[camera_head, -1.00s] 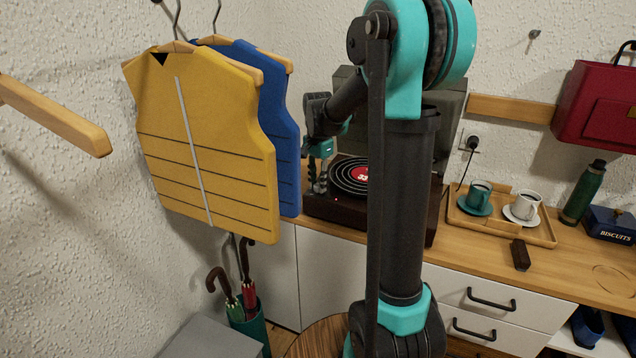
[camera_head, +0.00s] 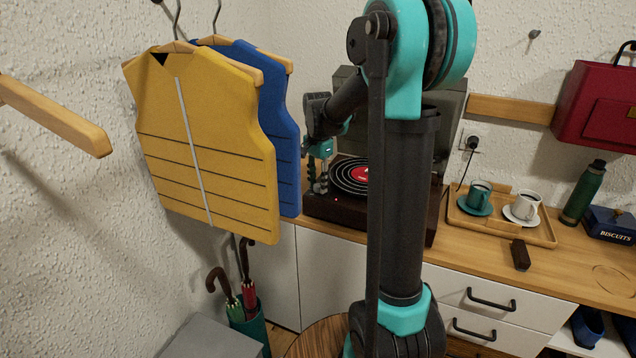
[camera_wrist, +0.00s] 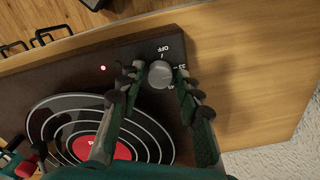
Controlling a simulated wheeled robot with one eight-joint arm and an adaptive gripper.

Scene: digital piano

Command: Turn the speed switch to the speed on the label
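The speed switch (camera_wrist: 160,74) is a round grey knob on a corner of the dark turntable (camera_wrist: 122,57) in the wrist view. Labels OFF, 33 and what looks like 45 stand around it. I cannot make out clearly where its pointer sits. My gripper (camera_head: 318,184) also shows at the turntable's left end in the head view. The black record (camera_wrist: 62,115) has a red label (camera_head: 361,174), whose print is too blurred to read now. A red light (camera_wrist: 103,68) is lit.
A wooden tray (camera_head: 541,233) with two cups stands to the right of the turntable. A yellow vest (camera_head: 205,130) and a blue vest (camera_head: 277,115) hang close to the left of my gripper. The turntable's raised lid (camera_head: 451,118) is behind my arm.

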